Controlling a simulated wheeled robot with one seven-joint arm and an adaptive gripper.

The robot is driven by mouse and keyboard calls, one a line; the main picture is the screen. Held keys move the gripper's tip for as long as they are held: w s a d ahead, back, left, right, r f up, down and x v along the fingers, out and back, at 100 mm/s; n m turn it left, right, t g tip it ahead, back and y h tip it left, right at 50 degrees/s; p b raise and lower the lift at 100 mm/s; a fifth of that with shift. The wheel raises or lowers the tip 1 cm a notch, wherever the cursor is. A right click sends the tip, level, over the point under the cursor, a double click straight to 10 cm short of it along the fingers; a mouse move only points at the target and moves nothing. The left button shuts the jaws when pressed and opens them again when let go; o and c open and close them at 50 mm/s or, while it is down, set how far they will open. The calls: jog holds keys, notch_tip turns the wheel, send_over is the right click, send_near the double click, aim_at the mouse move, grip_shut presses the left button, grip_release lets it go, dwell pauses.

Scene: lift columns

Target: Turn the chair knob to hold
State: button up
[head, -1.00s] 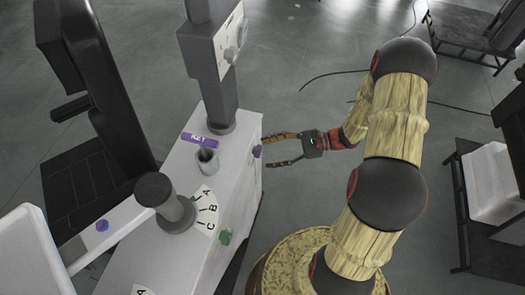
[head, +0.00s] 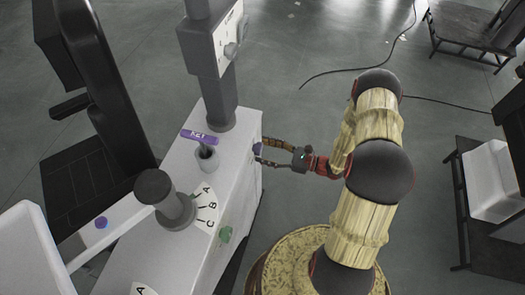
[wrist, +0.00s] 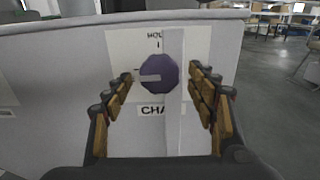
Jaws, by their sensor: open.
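The chair knob (wrist: 159,74) is a round purple dial on a white label plate on the side of the grey console. In the wrist view "HO…" with a mark stands above it and "CHA…" below, partly covered by a pale vertical strip. Its light pointer bar points left, not up to the hold mark. The knob also shows in the head view (head: 257,149) at the console's right side. My gripper (wrist: 161,88) is open, with one finger left and one right of the knob. It also shows in the head view (head: 262,151), close to the console side. Contact cannot be told.

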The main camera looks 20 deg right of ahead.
jog(key=shift+w+a, duration=0.4)
jog(key=shift+a, duration=0.1)
jog(key=c, duration=0.4)
jog(key=c, duration=0.7)
jog(key=shift+c, duration=0.2)
